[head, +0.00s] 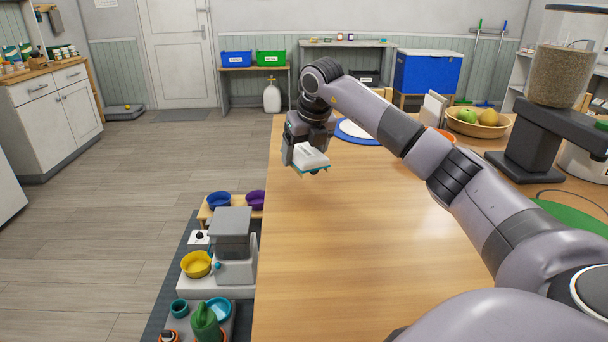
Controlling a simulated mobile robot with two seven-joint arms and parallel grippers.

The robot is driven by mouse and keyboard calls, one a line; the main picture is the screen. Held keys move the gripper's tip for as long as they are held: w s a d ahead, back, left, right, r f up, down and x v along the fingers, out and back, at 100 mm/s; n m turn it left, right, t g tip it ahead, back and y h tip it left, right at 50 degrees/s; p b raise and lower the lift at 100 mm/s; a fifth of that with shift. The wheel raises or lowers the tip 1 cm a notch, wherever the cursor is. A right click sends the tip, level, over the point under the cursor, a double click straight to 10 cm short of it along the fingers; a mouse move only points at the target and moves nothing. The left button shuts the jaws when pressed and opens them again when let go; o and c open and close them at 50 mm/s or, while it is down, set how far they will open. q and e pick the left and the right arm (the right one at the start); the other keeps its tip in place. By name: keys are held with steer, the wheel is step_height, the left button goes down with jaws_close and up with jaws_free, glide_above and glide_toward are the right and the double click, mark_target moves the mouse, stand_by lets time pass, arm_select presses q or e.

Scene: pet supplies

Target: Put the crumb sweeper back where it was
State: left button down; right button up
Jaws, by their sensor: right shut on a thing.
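The crumb sweeper (312,157), a small white block with a teal lower edge, is at the far left part of the wooden table (350,240). My right gripper (300,153) is shut on it, with my right arm reaching across the table from the lower right. The sweeper is over or on the tabletop near its left edge; I cannot tell if it touches. The fingers are mostly hidden by the sweeper and wrist. My left gripper is not in view.
A blue-rimmed white plate (352,133) lies behind my arm. A fruit bowl (478,127) and a grain dispenser (560,78) stand at the right. The table's front left is clear.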

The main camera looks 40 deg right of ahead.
mark_target(304, 185)
steer(key=shift+f, duration=2.6)
steer(key=shift+f, duration=0.15)
steer(key=o, duration=1)
steer(key=shift+r, duration=0.25)
steer(key=v, duration=1.2)
steer(key=shift+f, duration=0.1)
